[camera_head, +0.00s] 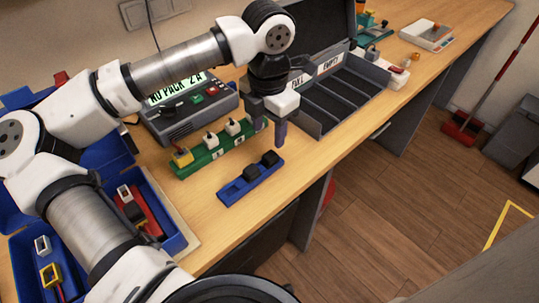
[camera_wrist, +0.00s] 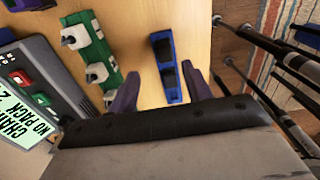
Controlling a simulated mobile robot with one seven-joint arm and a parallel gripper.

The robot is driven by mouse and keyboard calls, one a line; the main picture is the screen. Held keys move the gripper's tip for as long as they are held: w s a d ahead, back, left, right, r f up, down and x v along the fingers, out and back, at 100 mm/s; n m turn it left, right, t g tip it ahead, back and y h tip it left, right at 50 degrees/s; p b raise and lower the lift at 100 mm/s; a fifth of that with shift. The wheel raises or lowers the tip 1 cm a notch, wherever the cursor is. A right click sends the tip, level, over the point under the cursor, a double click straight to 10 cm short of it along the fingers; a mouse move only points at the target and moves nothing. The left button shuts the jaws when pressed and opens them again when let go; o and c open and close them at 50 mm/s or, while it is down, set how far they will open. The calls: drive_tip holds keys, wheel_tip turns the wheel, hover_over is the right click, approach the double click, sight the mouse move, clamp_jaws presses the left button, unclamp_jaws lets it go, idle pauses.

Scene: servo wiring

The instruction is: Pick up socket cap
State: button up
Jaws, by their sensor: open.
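Two black socket caps sit on a small blue rail (camera_head: 233,191) near the front edge of the bench: one in the middle (camera_head: 251,172) and one toward the right end (camera_head: 270,158). The left end of the rail is bare. In the wrist view, the blue rail (camera_wrist: 175,97) carries dark caps (camera_wrist: 162,48). My gripper (camera_head: 269,132) points down, open and empty, above and just behind the rail's right end. In the wrist view, its fingers (camera_wrist: 159,74) stand apart on either side of the rail's near end. Neither finger appears to touch a cap.
A green rail (camera_head: 215,152) with white and yellow plugs lies close behind the blue rail. A grey charger box (camera_head: 185,118) stands behind it. A divided grey tray (camera_head: 335,100) is to the right, blue bins (camera_head: 175,230) to the left. The bench front is clear.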

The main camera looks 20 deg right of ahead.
sight(270, 155)
drive_tip(key=shift+f, duration=0.75)
drive_tip(key=f+p, duration=0.1)
drive_tip(key=f, duration=0.1)
drive_tip(key=f+p, duration=0.1)
drive_tip(key=f, duration=0.1)
drive_tip(key=shift+s+d, duration=0.1)
drive_tip(key=shift+s, duration=0.3)
drive_tip(key=shift+f, duration=0.65)
drive_tip(key=c, duration=1.1)
drive_tip(key=shift+o, duration=0.2)
drive_tip(key=shift+r, duration=0.1)
wheel_tip(270, 155, up, 20)
drive_tip(key=b, duration=0.3)
